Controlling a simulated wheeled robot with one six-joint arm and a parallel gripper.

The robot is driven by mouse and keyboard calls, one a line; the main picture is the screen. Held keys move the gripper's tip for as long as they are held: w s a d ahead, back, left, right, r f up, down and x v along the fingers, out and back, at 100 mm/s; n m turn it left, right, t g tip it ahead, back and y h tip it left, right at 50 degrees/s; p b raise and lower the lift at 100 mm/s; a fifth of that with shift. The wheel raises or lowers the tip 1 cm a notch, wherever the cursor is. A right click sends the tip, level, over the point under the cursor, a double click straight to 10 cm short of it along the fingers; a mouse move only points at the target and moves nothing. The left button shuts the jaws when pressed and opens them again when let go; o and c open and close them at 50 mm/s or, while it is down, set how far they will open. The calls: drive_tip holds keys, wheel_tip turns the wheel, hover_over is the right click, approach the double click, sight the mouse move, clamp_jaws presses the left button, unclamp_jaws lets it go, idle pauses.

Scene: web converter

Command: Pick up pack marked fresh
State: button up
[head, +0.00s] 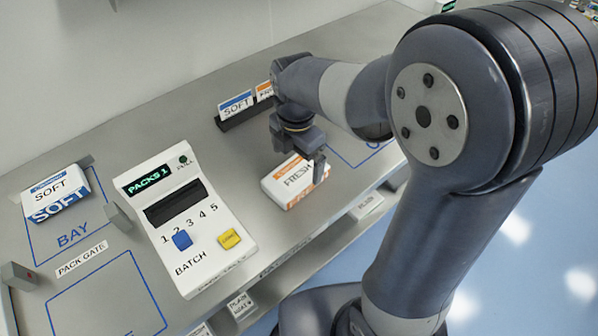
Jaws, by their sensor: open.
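The pack marked FRESH (291,183) is a white box with orange sides. It lies on the grey counter right of the batch machine, its lettered face turned up. My gripper (305,168) is directly over it and pointing down, its jaws open. One finger shows at the pack's right side and hides part of it. I cannot tell whether the fingers touch the pack.
The white batch machine (190,220) with a PACKS 1 display stands left of the pack. A SOFT pack (56,191) sits in the BAY outline at far left. A dark rack (243,117) holding SOFT and orange cards stands behind my gripper. The counter's front edge is near the pack.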

sight(296, 173)
drive_tip(key=shift+w+f+p, duration=0.15)
drive_tip(key=shift+f+p, duration=0.05)
drive_tip(key=shift+f, duration=1.5)
drive_tip(key=shift+w+f+p, duration=0.15)
drive_tip(key=shift+f, duration=1.5)
drive_tip(key=shift+c, duration=0.3)
drive_tip(key=c, duration=1)
